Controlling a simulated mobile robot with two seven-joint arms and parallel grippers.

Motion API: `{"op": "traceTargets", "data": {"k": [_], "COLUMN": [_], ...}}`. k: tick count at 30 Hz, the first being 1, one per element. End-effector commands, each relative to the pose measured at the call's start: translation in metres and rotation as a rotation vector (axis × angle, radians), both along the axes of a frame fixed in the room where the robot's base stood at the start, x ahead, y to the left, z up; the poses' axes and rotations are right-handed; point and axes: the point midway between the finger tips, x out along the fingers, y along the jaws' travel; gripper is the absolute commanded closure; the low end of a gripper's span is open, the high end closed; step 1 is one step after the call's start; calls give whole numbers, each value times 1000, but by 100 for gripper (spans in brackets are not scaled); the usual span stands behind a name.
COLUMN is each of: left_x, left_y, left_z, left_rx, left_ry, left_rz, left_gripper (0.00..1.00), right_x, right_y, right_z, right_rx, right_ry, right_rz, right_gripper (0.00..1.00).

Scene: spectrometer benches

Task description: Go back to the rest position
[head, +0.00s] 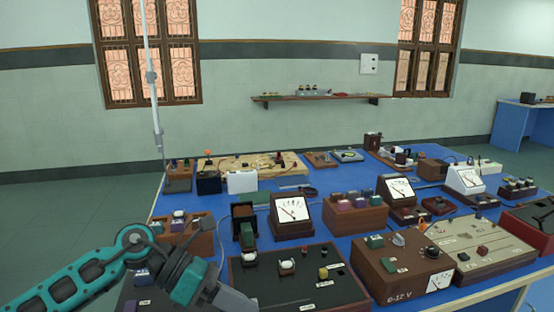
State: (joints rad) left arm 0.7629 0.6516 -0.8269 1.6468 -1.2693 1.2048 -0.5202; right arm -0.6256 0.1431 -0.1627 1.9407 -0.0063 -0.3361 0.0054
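My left arm, teal and dark grey, comes in from the lower left and bends down in front of the bench. Its far end is a grey part at the bottom edge. No gripper fingers show on it, so I cannot see whether the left gripper holds anything. My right gripper is not in view. The blue-topped bench (345,242) fills the middle and right, crowded with instruments.
A dark control box (300,293) stands close beside the arm's end. Wooden boxes and meters, including a white-faced meter (292,210) and a 0-12 V supply (402,273), crowd the bench. A wall shelf (320,98) hangs behind. Open floor (65,220) lies left.

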Motion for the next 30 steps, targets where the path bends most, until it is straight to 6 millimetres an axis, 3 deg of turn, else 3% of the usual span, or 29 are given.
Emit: {"op": "traceTargets", "data": {"k": [1, 3, 6, 10, 13, 17, 20, 24, 26, 27, 30], "left_x": [-11, -16, -16, -5, 4, 7, -7, -51, -73, -86, -112], "left_y": [-20, -39, -51, -43, -23, 16, 48, 87, 98, 103, 112], "left_z": [2, 11, 21, 22, 5, -42, -93, -167, -192, -205, -227], "left_rx": [-133, -307, -540, -812, -996, -1203, -1335, -1470, -1507, 1509, 1392], "left_ry": [94, 225, 435, 744, 996, 1340, 1607, 1945, 2057, -2094, -1994], "left_rz": [53, 146, 300, 533, 735, 1024, 1267, 1600, 1715, -1761, -1704], "left_gripper": [100, 100, 100, 100, 100, 100, 100, 100, 100, 100, 100], "right_x": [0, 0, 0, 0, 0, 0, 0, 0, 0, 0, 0], "right_y": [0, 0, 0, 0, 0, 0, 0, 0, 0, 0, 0], "right_z": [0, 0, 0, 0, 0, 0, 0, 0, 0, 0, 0], "right_rx": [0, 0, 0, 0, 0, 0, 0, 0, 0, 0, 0], "right_ry": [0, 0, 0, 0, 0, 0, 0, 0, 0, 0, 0], "right_rz": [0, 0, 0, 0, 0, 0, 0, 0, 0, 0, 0], "right_gripper": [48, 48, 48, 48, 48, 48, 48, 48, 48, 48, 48]}}
